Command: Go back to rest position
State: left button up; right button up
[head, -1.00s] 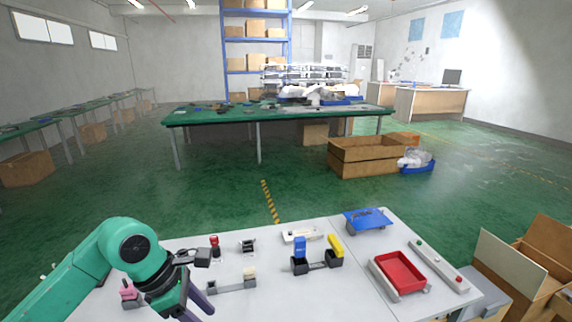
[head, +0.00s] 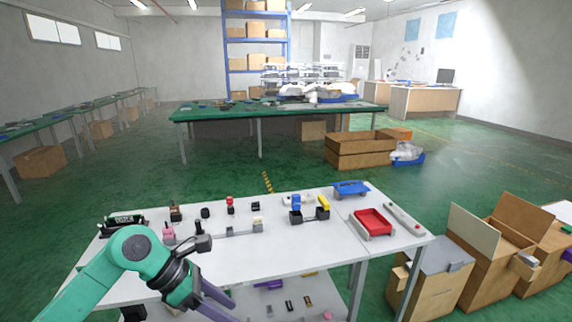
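My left gripper (head: 220,302) is at the bottom of the head view, in front of the white table's near edge. Its two purple fingers look spread apart, with nothing seen between them. Part of it is cut by the picture's bottom edge. The lever fixtures stand on the white table (head: 270,255): one with a blue lever (head: 296,202) and a yellow lever (head: 323,203), and a low grey one with a pale knob (head: 258,223). A red-topped piece (head: 229,202) stands left of them. My gripper is apart from all of these. My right gripper is not in view.
A red tray (head: 373,222) and a blue platform (head: 350,188) are on the table's right part. A lower shelf (head: 335,294) holds small items. Cardboard boxes (head: 490,262) stand on the floor at right. A green workbench (head: 275,113) stands behind.

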pick_arm(q)
jog(key=w+d+f+n+t+h, duration=0.1)
jog(key=w+f+n+t+h, duration=0.2)
jog(key=w+n, duration=0.35)
jog(key=w+f+n+t+h, duration=0.1)
jog(key=w+n+t+h, duration=0.3)
jog(key=n, duration=0.4)
jog(key=a+f+n+t+y, duration=0.2)
jog(key=a+f+n+y, duration=0.35)
jog(key=f+n, duration=0.5)
jog(key=a+f+n+t+y, duration=0.35)
jog(key=a+f+n, duration=0.4)
jog(key=f, duration=0.55)
jog(key=s+a+f+n+g+y, duration=0.2)
jog(key=s+f+n+g, duration=0.15)
jog(key=s+f, duration=0.5)
jog(key=s+a+f+n+g+y, duration=0.25)
jog(key=s+f+n, duration=0.25)
jog(key=s+f, duration=0.3)
jog(key=s+d+f+n+g, duration=0.1)
jog(key=s+f+n+g, duration=0.2)
jog(key=s, duration=0.9)
jog(key=s+d+f+n+g+y, duration=0.1)
jog(key=s+f+n+g, duration=0.2)
jog(key=s+f, duration=0.5)
jog(key=s, duration=0.5)
jog(key=shift+f, duration=0.3)
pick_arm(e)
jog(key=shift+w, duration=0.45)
